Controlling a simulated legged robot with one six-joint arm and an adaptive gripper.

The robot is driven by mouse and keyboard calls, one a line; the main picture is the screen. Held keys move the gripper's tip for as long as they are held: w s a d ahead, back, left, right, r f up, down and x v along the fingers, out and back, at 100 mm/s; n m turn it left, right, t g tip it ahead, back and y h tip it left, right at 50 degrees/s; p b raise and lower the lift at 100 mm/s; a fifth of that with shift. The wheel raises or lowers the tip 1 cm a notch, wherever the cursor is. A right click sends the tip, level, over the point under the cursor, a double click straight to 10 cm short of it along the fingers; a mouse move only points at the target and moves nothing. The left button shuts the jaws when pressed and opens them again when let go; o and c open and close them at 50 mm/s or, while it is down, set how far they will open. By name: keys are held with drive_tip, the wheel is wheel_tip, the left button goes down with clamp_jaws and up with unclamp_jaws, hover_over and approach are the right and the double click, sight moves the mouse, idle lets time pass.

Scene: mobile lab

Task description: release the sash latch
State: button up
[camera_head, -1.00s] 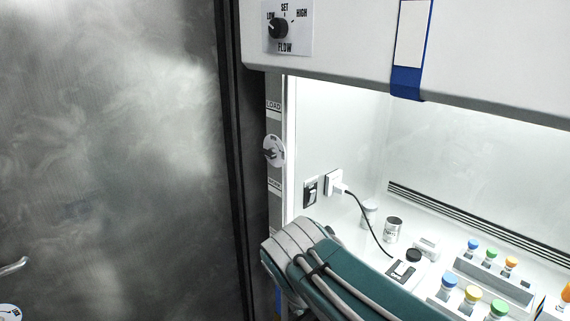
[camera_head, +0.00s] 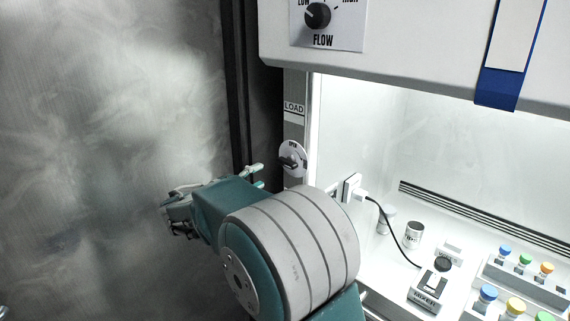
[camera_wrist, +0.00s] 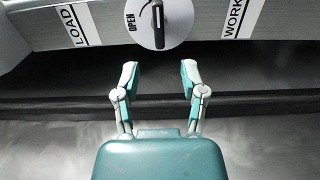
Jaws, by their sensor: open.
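The sash latch is a round white disc with a dark turn handle (camera_head: 290,161) on the grey side post of the cabinet, just below a LOAD label (camera_head: 293,108). In the wrist view the latch (camera_wrist: 158,22) is at the top middle, between the LOAD (camera_wrist: 74,27) and WORK (camera_wrist: 235,18) labels. Its handle points across the post, beside the word OPEN. My gripper (camera_wrist: 160,72) is open and empty, its two fingertips apart and short of the disc, lined up with the handle. In the head view my gripper (camera_head: 258,176) is left of and slightly below the latch.
The flow knob (camera_head: 318,15) is on the hood front above. The lit cabinet at right holds a mixer (camera_head: 429,290), a can (camera_head: 413,235), a plugged-in cord and racks of capped vials (camera_head: 520,265). A metal wall fills the left.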

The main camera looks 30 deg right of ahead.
sight(282, 164)
drive_tip(key=x, duration=0.9)
drive_tip(key=shift+w+d+f, duration=0.1)
drive_tip(key=shift+w+d, duration=0.05)
drive_tip(key=shift+d, duration=0.2)
clamp_jaws()
